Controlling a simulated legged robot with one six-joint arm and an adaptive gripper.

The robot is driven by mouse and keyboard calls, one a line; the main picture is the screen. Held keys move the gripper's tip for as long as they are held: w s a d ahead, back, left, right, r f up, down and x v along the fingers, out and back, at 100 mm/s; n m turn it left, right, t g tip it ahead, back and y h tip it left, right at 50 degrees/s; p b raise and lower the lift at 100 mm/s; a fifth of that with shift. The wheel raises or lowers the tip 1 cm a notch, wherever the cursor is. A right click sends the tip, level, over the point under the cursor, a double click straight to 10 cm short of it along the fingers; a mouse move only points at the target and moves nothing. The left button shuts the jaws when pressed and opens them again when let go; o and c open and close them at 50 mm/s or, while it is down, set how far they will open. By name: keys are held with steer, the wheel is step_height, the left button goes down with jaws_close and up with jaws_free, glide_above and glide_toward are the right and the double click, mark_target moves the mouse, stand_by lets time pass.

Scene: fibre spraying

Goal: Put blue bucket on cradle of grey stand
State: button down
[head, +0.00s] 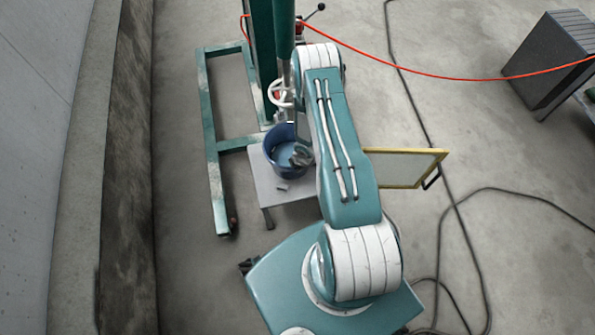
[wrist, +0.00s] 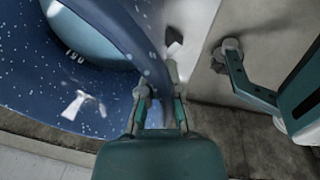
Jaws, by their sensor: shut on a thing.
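The blue bucket (head: 278,156) appears upright over a low light-grey stand (head: 270,195) in the head view. My arm partly covers its right side. My gripper (head: 301,155) is at the bucket's right rim. In the wrist view, the bucket (wrist: 40,70) fills the left half, with a paler blue inside and white specks on its wall. The fingers of my gripper (wrist: 160,92) are shut on the bucket's wall, one finger on each side. I cannot tell whether the bucket's base touches the stand. No cradle shape can be made out.
A teal frame (head: 208,140) with an upright post (head: 262,50) stands at the left and behind the bucket. A yellow-edged panel (head: 400,168) is right of my arm. A red hose, black cables and a dark grey cabinet (head: 550,60) lie farther right.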

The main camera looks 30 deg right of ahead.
steer(key=shift+f, duration=1.6)
steer(key=c, duration=0.8)
jaws_free()
steer(key=shift+a+f, duration=0.1)
step_height(320, 180, up, 12)
steer(key=s+d, duration=0.1)
steer(key=s, duration=0.1)
